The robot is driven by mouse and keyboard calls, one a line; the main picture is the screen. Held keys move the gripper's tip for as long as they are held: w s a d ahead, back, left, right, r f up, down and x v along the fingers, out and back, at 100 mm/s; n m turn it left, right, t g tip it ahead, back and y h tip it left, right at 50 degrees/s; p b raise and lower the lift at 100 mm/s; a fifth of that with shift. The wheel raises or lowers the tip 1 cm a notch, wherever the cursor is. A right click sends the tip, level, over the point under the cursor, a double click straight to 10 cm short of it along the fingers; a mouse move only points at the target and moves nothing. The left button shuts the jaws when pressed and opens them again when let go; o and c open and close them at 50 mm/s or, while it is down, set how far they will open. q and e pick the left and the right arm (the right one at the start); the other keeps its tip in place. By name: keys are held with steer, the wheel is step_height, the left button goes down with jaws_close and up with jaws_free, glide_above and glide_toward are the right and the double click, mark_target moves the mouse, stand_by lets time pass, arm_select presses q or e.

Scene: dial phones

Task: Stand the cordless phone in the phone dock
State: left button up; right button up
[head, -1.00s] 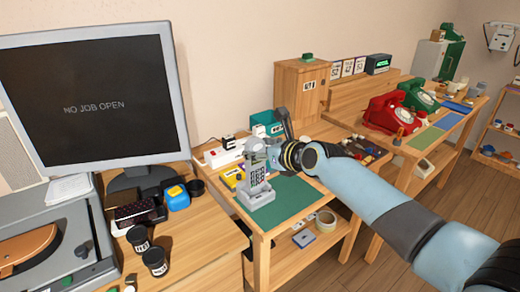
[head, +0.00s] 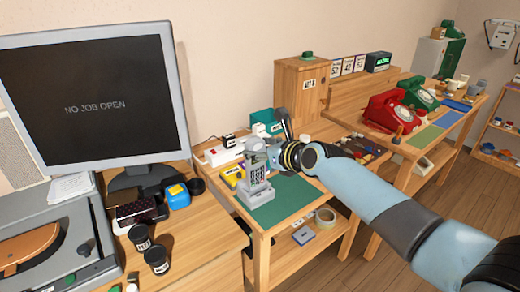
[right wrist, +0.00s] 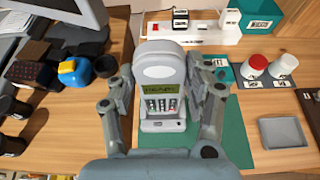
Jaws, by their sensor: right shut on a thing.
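The cordless phone (head: 258,172) is light grey with a dark keypad, upright over the phone dock. My right gripper (head: 267,156) is shut on its upper part from the right. The phone also shows in the right wrist view (right wrist: 160,78), between the two fingers (right wrist: 161,95), with its small green display facing the camera. The grey phone dock (head: 257,198) sits on the green mat, directly under the phone. The phone's lower end meets the dock in the picture; I cannot tell whether it is fully seated. My left gripper is not in view.
The green mat (head: 290,199) is clear to the right of the dock. A white power strip (head: 222,155) and a yellow box (head: 233,176) lie behind and left. In the wrist view, a red-topped jar (right wrist: 254,66) and a grey tray (right wrist: 284,132) stand right.

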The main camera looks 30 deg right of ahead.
steer(key=shift+f+b, duration=0.35)
steer(key=shift+f, duration=0.3)
steer(key=shift+f+b, duration=0.4)
steer(key=shift+f, duration=0.55)
steer(key=o, duration=1.3)
steer(key=shift+o, duration=0.2)
steer(key=shift+s, duration=0.15)
